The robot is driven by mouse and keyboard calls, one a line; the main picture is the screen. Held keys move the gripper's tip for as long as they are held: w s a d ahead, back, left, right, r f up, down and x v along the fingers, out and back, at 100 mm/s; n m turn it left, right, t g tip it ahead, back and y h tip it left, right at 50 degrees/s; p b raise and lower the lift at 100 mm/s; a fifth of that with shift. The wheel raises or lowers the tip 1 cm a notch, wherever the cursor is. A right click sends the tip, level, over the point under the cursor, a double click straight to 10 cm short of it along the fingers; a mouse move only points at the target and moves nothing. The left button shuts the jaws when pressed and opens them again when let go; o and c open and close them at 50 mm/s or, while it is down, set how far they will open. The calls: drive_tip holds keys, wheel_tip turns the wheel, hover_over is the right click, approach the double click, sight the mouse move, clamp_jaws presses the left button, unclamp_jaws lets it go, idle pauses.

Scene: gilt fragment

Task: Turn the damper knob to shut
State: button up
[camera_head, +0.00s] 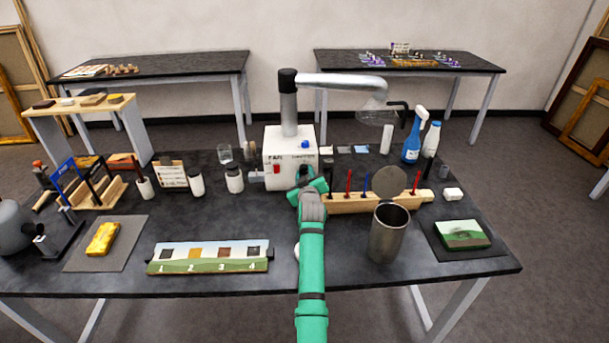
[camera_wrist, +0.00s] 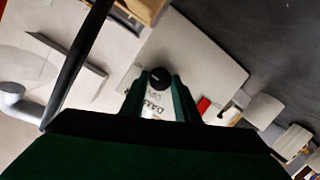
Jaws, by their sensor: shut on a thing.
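The white fan and damper box (camera_head: 279,150) stands on the dark table, with a red fan switch (camera_head: 277,169) on its front. In the wrist view, the black damper knob (camera_wrist: 160,75) sits between the two green fingers of my gripper (camera_wrist: 160,84), which is shut on it. A pale mark shows on the knob, and part of the damper lettering shows beside it. In the head view, my gripper (camera_head: 309,180) is at the box's front right and hides the knob. The knob's exact setting is hard to read.
A metal duct (camera_head: 340,81) rises from the box and bends right to a clear hood. A wooden rack (camera_head: 345,203) with several coloured tools and a steel cup (camera_head: 388,235) stand right of my arm. A numbered strip (camera_head: 209,257) lies at the front left.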

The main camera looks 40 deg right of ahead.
drive_tip(key=shift+f, duration=0.25)
drive_tip(key=o, duration=1)
drive_tip(key=shift+o, duration=0.2)
drive_tip(key=shift+r, duration=0.1)
drive_tip(key=v, duration=1.1)
